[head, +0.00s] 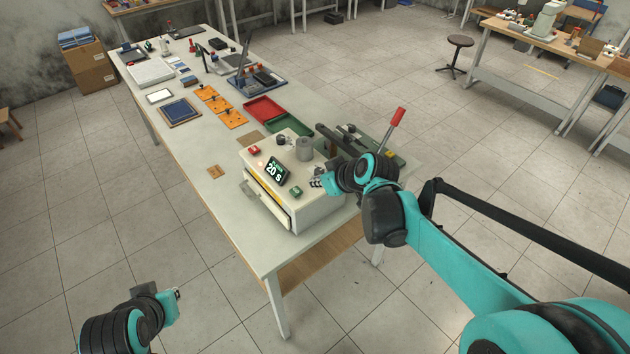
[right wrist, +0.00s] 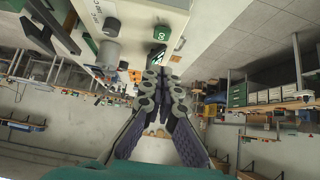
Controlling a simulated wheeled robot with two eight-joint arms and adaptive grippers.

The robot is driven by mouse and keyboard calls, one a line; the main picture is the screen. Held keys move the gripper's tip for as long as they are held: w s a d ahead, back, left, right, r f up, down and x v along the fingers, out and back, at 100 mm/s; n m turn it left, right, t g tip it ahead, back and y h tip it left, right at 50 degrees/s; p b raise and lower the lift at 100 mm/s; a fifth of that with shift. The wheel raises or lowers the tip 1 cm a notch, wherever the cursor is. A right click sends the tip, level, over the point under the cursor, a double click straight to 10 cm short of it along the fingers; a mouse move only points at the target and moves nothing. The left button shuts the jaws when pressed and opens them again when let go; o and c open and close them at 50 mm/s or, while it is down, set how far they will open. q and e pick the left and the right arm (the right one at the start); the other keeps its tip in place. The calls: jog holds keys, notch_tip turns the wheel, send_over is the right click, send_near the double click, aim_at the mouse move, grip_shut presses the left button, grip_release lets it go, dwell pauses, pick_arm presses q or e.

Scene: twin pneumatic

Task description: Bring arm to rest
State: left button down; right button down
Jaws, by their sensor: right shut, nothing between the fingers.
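My right arm reaches in from the right in the head view. Its gripper (head: 316,181) is shut and empty, close to the right side of a white box-shaped machine (head: 315,212) with a display reading 20 S (head: 276,171). In the right wrist view my right gripper (right wrist: 165,75) has its fingers together, and part of the machine (right wrist: 85,45) shows at upper left. I cannot tell whether the gripper touches the machine. My left gripper (head: 176,293) is at the lower left, over the floor and away from the table; its fingers are too small to judge.
The long table (head: 190,150) carries a red tray (head: 264,109), a green tray (head: 291,123), orange plates (head: 219,106) and a red-handled lever (head: 394,124) behind my right arm. A stool (head: 458,48) stands on the floor beyond. Open floor lies left of the table.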

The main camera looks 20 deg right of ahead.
dwell(0.6)
jog(key=s+a+f+m+g+h+b, duration=0.1)
jog(key=s+a+f+m+h+b, duration=0.1)
jog(key=s+f+b, duration=1.1)
jog(key=s+f+m+h, duration=0.1)
jog(key=s+m, duration=0.1)
jog(key=s, duration=0.3)
jog(key=shift+s+f, duration=0.3)
jog(key=shift+f, duration=0.1)
jog(key=shift+a, duration=0.1)
dwell(5.1)
